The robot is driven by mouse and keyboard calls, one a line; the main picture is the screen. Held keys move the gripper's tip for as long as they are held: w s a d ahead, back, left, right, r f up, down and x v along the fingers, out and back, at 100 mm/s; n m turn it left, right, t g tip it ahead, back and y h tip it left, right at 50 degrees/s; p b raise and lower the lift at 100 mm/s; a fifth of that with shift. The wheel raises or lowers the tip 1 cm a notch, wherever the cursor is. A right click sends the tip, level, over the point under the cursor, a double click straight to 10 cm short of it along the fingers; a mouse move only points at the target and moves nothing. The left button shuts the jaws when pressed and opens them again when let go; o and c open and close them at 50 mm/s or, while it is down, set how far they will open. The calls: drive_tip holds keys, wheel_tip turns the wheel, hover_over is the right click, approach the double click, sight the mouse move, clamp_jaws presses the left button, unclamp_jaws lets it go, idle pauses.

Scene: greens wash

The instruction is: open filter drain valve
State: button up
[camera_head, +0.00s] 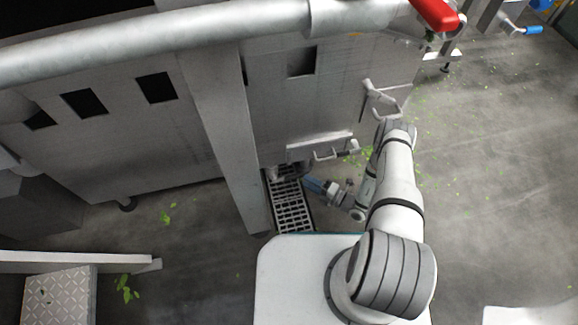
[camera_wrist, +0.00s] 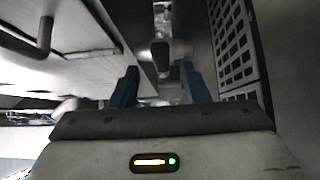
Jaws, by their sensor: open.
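My gripper (camera_head: 309,184), with blue fingers, is low beside the grey machine, above the right edge of the floor drain grate. In the wrist view my gripper (camera_wrist: 160,76) is open, with a gap between its two blue fingers. A pale grey fitting (camera_wrist: 168,50), which looks like the drain valve on a short pipe, shows beyond the fingertips and between them. It appears apart from both fingers. In the head view this fitting (camera_head: 279,171) is small and partly hidden under the machine's lower edge. Its handle position cannot be told.
The floor grate (camera_head: 291,208) lies below, right of a grey post (camera_head: 222,120). A cabinet panel with a handle (camera_head: 335,154) overhangs the gripper area. A red handle (camera_head: 435,12) sits on the upper pipe. Open floor with scattered green leaves lies to the right.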

sight(296, 176)
drive_tip(key=shift+w+a+f, duration=0.1)
drive_tip(key=shift+w+a, duration=0.05)
drive_tip(key=shift+a, duration=0.05)
drive_tip(key=b+x, duration=0.1)
drive_tip(key=x, duration=0.5)
drive_tip(key=shift+b, duration=0.4)
drive_tip(key=shift+x, duration=0.75)
clamp_jaws()
